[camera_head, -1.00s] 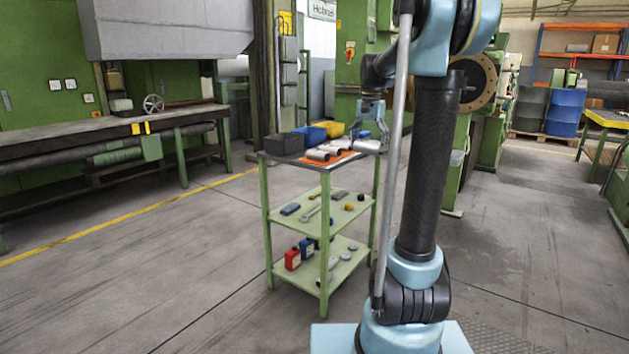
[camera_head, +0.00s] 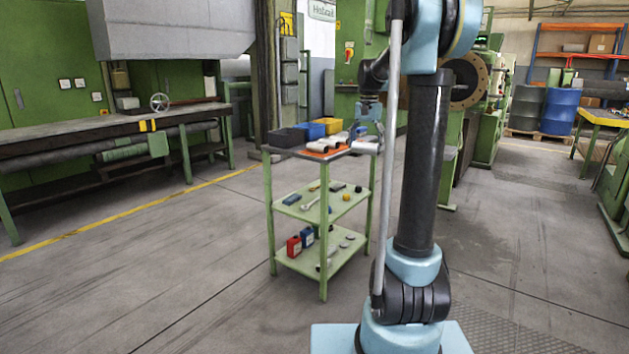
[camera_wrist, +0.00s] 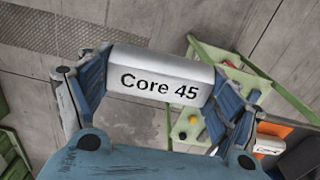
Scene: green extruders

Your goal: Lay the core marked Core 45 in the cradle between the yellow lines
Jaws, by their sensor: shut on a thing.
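My gripper (camera_head: 368,132) is shut on a white core (camera_head: 364,148), close to the right side of the green cart's top in the head view. In the wrist view the core (camera_wrist: 160,76) lies crosswise between the two blue fingers of my gripper (camera_wrist: 160,95), and its black label reads "Core 45". Two short yellow lines (camera_head: 148,125) show at the front edge of the long bench (camera_head: 60,136) on the left. The cradle between them is too small to make out.
The green cart (camera_head: 284,202) carries other cores (camera_head: 322,146) on an orange mat, plus black, blue and yellow bins. Tools and small bottles sit on its lower shelves. Open floor (camera_head: 150,240) with a yellow line lies between the cart and the bench.

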